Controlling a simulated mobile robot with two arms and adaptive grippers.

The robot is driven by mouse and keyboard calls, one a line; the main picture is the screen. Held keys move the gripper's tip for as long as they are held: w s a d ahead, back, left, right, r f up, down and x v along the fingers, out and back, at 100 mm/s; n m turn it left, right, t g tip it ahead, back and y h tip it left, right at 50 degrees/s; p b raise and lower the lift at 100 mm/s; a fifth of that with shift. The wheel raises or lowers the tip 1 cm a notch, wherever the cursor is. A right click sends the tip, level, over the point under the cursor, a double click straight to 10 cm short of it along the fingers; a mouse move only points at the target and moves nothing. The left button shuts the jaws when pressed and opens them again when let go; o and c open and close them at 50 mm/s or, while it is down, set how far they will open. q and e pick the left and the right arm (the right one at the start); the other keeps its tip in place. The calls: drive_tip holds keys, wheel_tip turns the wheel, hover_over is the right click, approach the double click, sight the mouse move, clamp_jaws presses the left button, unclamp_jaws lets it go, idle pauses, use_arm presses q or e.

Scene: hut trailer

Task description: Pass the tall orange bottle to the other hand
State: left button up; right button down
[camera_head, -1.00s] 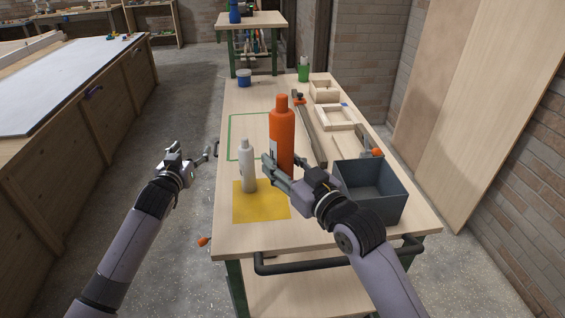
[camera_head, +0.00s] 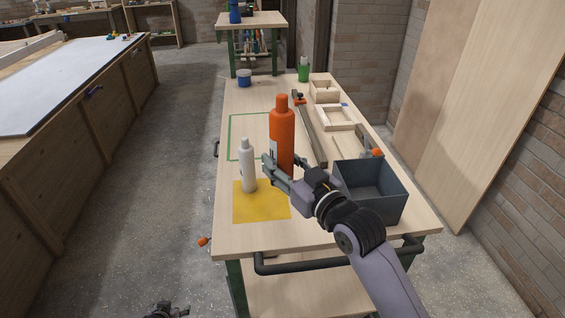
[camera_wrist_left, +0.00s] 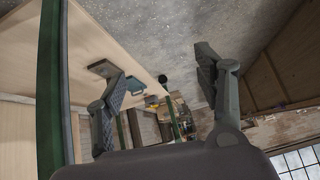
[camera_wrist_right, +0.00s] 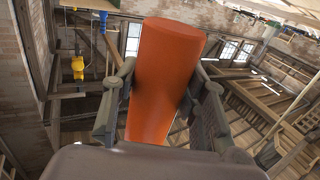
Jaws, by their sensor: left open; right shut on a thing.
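The tall orange bottle (camera_head: 282,135) is upright over the workbench, in the middle of the head view. My right gripper (camera_head: 279,170) is shut on its lower part; whether the base touches the bench I cannot tell. In the right wrist view the orange bottle (camera_wrist_right: 163,75) stands between both fingers (camera_wrist_right: 160,110). My left gripper (camera_head: 168,310) is low at the bottom edge of the head view, left of the bench and far from the bottle. In the left wrist view its fingers (camera_wrist_left: 160,90) are spread wide with nothing between them.
A white bottle (camera_head: 248,168) stands by the yellow mat (camera_head: 262,208), left of the orange bottle. A grey bin (camera_head: 385,205), wooden frames (camera_head: 335,118) and a clamp (camera_head: 312,135) fill the bench's right side. The green-outlined area (camera_head: 240,118) looks clear.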

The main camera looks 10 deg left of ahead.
use_arm(q)
drive_tip(key=s+d+f+m+g, duration=0.1)
drive_tip(key=s+d+f, duration=0.4)
drive_tip(key=s, duration=0.8)
drive_tip(key=s+d+f+m+g+h, duration=0.1)
drive_tip(key=s+d+f+g, duration=0.2)
drive_tip(key=s, duration=0.9)
drive_tip(key=s+d+f+m+g+h, duration=0.1)
drive_tip(key=s+d+f+m+g, duration=0.1)
drive_tip(key=s+d+f, duration=0.7)
drive_tip(key=s+d, duration=0.1)
drive_tip(key=s, duration=0.3)
drive_tip(key=shift+s+d, duration=0.2)
drive_tip(key=shift+s, duration=0.1)
